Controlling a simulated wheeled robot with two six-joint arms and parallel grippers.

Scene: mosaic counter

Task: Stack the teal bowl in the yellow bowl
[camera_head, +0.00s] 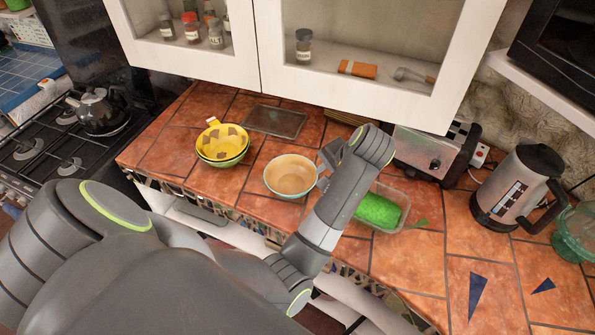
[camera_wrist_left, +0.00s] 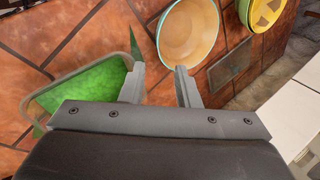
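The teal bowl (camera_head: 290,176) stands upright on the tiled counter, beige inside with a teal rim. It also shows in the left wrist view (camera_wrist_left: 188,30). The yellow bowl (camera_head: 222,140), with dark patches inside and a green lower outside, stands to its left; part of it shows at the wrist view's top right (camera_wrist_left: 266,12). My left gripper (camera_head: 323,168) is at the teal bowl's right side. In the wrist view its fingers (camera_wrist_left: 160,72) are apart with nothing held, one fingertip overlapping the bowl's near rim; contact cannot be told. My right gripper is not in view.
A clear tray (camera_head: 404,197) with a green item lies right of my left gripper. A toaster (camera_head: 432,150) and kettle (camera_head: 515,188) stand farther right. A dark flat tray (camera_head: 275,121) lies behind the bowls, under the white cabinet (camera_head: 262,82). The stove is left.

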